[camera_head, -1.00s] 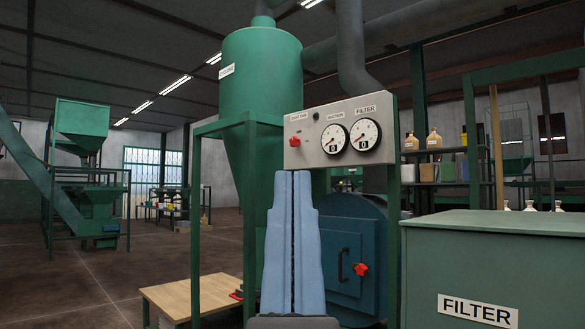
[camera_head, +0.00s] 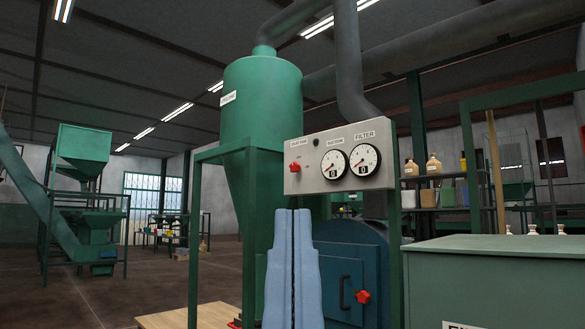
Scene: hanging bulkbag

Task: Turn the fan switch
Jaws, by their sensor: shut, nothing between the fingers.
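The fan switch is a red knob (camera_head: 295,167) at the left of a grey control panel (camera_head: 310,179), under a small label I read only in part. Two round white gauges, the left one (camera_head: 334,163) and the right one (camera_head: 364,160), sit to its right on the panel. My gripper (camera_head: 293,212) points up in front of the panel's lower left, its two blue fingers side by side and shut with nothing held. Its tips appear below the knob in the picture, apart from it. The gap in depth cannot be told.
A green cyclone (camera_head: 262,100) on a green frame (camera_head: 192,240) stands behind the panel. A blue door with another red knob (camera_head: 362,297) is at lower right of my gripper. A green filter box (camera_head: 490,270) fills the right. Open floor (camera_head: 100,295) lies left.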

